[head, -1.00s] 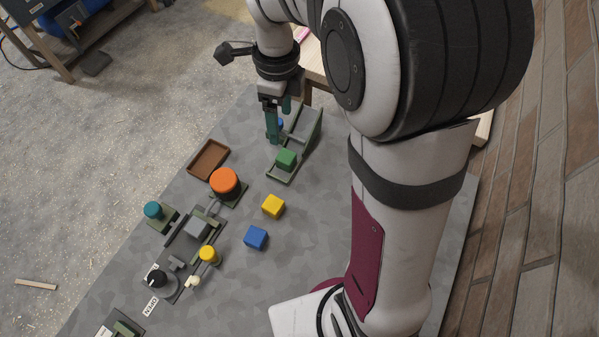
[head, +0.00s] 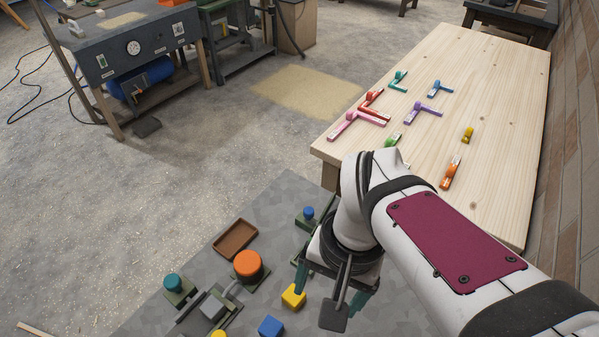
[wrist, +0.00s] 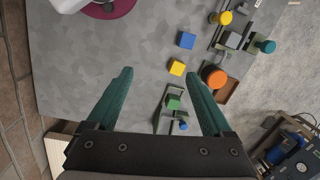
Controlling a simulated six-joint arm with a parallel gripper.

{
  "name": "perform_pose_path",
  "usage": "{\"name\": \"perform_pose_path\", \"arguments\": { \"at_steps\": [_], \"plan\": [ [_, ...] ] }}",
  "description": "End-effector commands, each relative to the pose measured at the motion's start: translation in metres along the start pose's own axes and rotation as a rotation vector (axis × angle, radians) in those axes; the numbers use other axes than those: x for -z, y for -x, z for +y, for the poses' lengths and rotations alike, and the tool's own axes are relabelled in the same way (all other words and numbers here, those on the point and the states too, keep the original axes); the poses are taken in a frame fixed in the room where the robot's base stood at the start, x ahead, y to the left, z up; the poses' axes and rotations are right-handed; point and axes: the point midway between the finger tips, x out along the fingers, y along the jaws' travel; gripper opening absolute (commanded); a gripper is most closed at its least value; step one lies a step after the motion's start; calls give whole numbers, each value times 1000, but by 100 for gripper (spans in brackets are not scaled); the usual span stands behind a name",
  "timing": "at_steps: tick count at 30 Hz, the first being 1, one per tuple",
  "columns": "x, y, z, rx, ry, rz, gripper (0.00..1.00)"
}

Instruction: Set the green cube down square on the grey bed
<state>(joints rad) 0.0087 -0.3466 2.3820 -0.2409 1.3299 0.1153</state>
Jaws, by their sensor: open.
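The green cube (wrist: 173,102) sits on a grey-green sloped stand (wrist: 163,119) in the wrist view. My arm hides it in the head view. My gripper (wrist: 162,74) is open and empty. Its teal fingers are spread to either side of the cube in the picture, with the cube apart from both. My gripper also shows in the head view (head: 331,292), pointing down over the worktop. A flat-topped grey block (head: 213,306), which looks like the grey bed, sits in a green fixture at the lower left; it also shows in the wrist view (wrist: 233,40).
The yellow cube (wrist: 177,67) and blue cube (wrist: 187,40) lie loose on the worktop. An orange round knob (head: 247,264), a brown tray (head: 236,238) and a teal knob (head: 173,283) stand near the fixture. A wooden table (head: 480,120) holds several coloured pieces.

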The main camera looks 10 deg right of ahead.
Motion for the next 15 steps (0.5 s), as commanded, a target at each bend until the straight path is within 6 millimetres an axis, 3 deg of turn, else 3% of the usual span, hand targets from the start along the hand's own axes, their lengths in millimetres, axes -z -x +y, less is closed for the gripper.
{"name": "perform_pose_path", "arguments": {
  "at_steps": [1, 3, 7, 10, 15],
  "plan": [
    [34, 0, -15, -23, -38, 6, 85],
    [83, -5, -35, -46, -99, 27, 85],
    [154, -29, -63, -74, -187, 66, 85],
    [181, -43, -73, -83, -221, 83, 85],
    [188, -51, -75, -85, -230, 89, 85]
  ]
}}
